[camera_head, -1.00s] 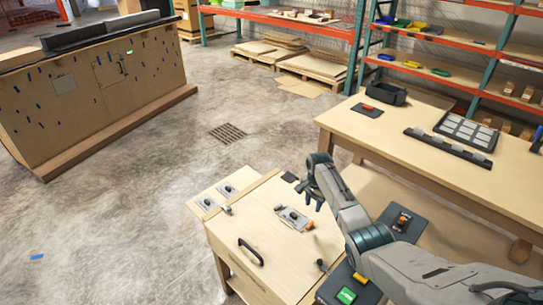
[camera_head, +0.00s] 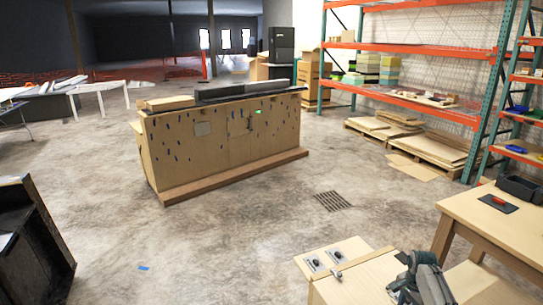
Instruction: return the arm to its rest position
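One of my arms shows at the bottom right, with its gripper (camera_head: 402,287) low over the wooden console (camera_head: 345,290). The picture's lower edge cuts the arm off, and I cannot make out whether its fingers are apart. It comes in from the lower right, so I take it as my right arm. The console's side panel (camera_head: 330,257) with small metal switch plates is in view; most of the console top is out of view. My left gripper is not in view.
A wooden table (camera_head: 490,222) with a black bin (camera_head: 520,188) stands at the right. A long wooden counter (camera_head: 225,145) stands at centre back. A dark cabinet (camera_head: 35,245) is at the left. The concrete floor between is open.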

